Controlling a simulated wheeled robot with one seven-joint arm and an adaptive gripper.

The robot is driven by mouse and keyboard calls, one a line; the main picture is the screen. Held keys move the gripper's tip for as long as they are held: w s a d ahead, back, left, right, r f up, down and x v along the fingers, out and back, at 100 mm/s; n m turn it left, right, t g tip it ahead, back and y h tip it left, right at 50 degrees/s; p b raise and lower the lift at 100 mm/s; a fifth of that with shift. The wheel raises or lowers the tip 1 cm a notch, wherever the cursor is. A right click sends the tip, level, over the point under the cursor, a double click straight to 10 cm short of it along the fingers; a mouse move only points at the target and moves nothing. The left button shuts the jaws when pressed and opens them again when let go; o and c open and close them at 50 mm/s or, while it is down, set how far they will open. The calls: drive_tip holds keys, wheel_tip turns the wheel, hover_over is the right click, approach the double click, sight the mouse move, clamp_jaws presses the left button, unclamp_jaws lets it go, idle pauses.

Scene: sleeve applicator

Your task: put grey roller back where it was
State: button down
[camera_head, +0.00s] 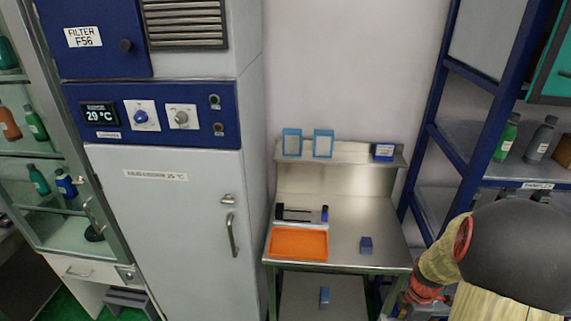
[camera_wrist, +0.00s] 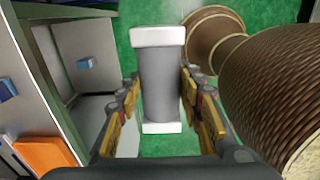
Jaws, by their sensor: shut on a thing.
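The grey roller (camera_wrist: 161,85) has white end caps and stands lengthwise in the middle of the wrist view. My gripper (camera_wrist: 161,100) has a finger on each side of it and is shut on it. The green floor shows behind the roller, and the bench is off to the left. In the head view I cannot make out the roller or my fingertips. A small black rack (camera_head: 294,213) sits on the bench behind an orange tray (camera_head: 299,243); the tray also shows in the wrist view (camera_wrist: 48,156).
The metal bench (camera_head: 350,265) has a blue block (camera_head: 366,245) on top and a blue item (camera_head: 324,296) on its lower shelf. Two blue-framed boxes and a small blue box (camera_head: 384,152) stand on the back ledge. A cabinet (camera_head: 175,220) is left; a blue rack (camera_head: 465,155) is right.

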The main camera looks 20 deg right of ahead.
drive_tip(key=shift+s+r+m, duration=0.1)
drive_tip(key=shift+s+m, duration=0.1)
drive_tip(key=shift+m, duration=0.1)
drive_tip(key=shift+w+m, duration=0.55)
drive_tip(key=shift+m, duration=0.05)
drive_tip(key=shift+s+m, duration=0.35)
drive_tip(key=shift+m, duration=0.35)
drive_tip(key=m, duration=0.2)
drive_tip(key=w+m, duration=0.1)
drive_tip(key=shift+d+r, duration=0.25)
drive_tip(key=shift+d, duration=0.1)
drive_tip(key=w+a+f+m+b, duration=0.25)
drive_tip(key=w+m, duration=0.25)
drive_tip(key=w, duration=0.3)
drive_tip(key=w+a+f+m+b, duration=0.2)
drive_tip(key=w+a+m+b, duration=0.15)
drive_tip(key=w+m, duration=0.4)
drive_tip(key=w+a+f+n+b, duration=0.1)
drive_tip(key=w+a+f+n, duration=0.1)
drive_tip(key=a, duration=0.6)
drive_tip(key=w+a+f+n+b, duration=0.2)
drive_tip(key=w+a+f, duration=0.1)
drive_tip(key=a, duration=0.4)
drive_tip(key=w+a+f+n+b, duration=0.2)
drive_tip(key=w+a, duration=0.3)
drive_tip(key=a, duration=0.3)
drive_tip(key=shift+a+f, duration=0.35)
drive_tip(key=shift+f, duration=0.35)
